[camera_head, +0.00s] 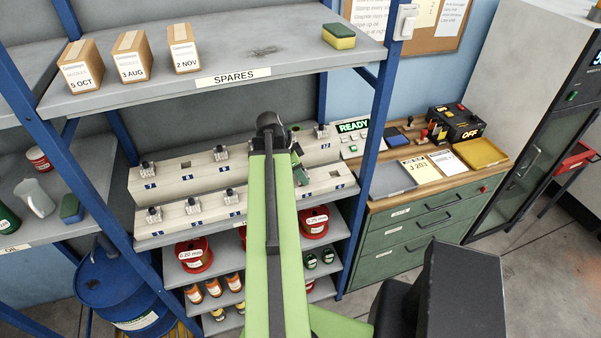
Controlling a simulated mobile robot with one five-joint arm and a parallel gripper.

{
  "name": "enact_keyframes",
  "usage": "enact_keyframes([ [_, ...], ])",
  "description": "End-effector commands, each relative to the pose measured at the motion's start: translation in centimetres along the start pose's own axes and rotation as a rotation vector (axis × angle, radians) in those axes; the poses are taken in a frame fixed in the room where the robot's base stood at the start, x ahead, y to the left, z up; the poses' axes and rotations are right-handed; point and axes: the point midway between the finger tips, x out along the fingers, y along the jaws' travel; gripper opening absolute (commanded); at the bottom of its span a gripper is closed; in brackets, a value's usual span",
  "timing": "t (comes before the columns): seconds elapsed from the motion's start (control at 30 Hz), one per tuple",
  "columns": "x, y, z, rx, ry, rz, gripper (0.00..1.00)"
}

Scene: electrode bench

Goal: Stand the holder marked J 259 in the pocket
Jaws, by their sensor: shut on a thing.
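My gripper (297,158) is partly hidden behind my own green arm, over the right part of the pale rack on the middle shelf. It is shut on a small dark holder (301,175), of which only a little shows. I cannot read any marking on it. The rack (262,163) has two stepped rows with blue number tags. Several grey holders stand in it, such as one at the left (147,168) and one in the back row (220,152). I cannot tell whether the held holder touches the rack.
The upper shelf (230,88) carries cartons and a yellow-green sponge (338,36) above the rack. A blue upright (375,120) stands at its right. A workbench (425,190) with trays and a READY panel (353,127) lies beyond. Red spools (313,222) sit below.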

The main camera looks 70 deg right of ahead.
Motion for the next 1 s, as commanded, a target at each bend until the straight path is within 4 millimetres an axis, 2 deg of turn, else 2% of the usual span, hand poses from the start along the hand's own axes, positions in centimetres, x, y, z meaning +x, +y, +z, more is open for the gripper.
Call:
enact_keyframes([
  [0.37, 0.94, -0.01, 0.38, 0.0, 0.001, 0.0, 0.0],
  [0.63, 0.92, 0.0, 0.38, 0.0, 0.001, 0.0, 0.0],
  [0.67, 0.92, 0.0, 0.38, 0.0, 0.001, 0.0, 0.41],
  [0.83, 0.92, -0.01, 0.4, 0.0, 0.0, 0.0, 0.63],
  [1.0, 0.92, -0.01, 0.41, -0.001, 0.0, 0.0, 0.65],
])
